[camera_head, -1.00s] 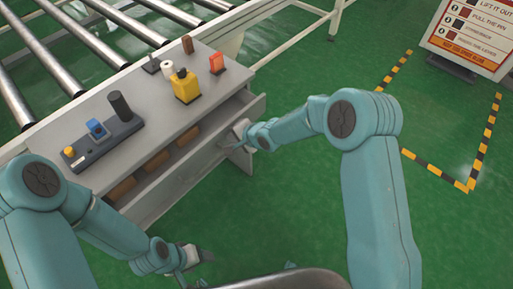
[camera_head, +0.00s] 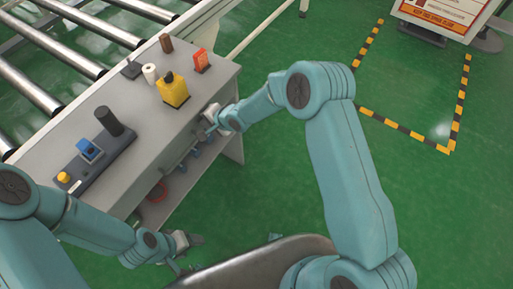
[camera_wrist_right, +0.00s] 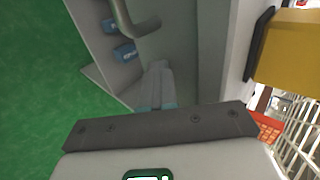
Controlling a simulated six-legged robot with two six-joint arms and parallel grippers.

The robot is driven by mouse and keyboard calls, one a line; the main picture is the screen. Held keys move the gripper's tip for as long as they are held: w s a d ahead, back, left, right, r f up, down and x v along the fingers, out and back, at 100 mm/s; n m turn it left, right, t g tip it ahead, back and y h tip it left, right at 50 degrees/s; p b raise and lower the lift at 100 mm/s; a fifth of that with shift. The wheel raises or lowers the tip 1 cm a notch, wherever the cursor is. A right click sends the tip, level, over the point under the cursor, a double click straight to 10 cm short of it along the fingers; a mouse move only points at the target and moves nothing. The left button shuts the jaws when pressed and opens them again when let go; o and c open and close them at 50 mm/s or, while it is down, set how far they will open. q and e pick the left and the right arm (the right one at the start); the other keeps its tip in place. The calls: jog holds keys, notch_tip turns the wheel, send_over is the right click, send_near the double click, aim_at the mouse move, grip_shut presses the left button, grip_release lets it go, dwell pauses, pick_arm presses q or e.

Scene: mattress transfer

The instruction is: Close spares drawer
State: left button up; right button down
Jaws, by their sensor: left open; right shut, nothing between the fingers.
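The spares drawer (camera_head: 176,151) is in the front of the grey cabinet (camera_head: 145,92). Its front looks about flush with the cabinet in the head view, and no drawer inside shows. In the right wrist view a curved grey handle (camera_wrist_right: 123,22) stands out from the grey front. My right gripper (camera_head: 209,122) is shut and empty, close against the front near its right end; contact is unclear. Its fingers (camera_wrist_right: 158,85) show in the right wrist view. My left gripper (camera_head: 190,241) is open and empty, low in front of the cabinet, apart from it.
A roller conveyor (camera_head: 75,50) lies behind.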

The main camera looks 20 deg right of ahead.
jog(key=shift+w+a+r, duration=0.2)
jog(key=shift+r, duration=0.05)
dwell(0.4)
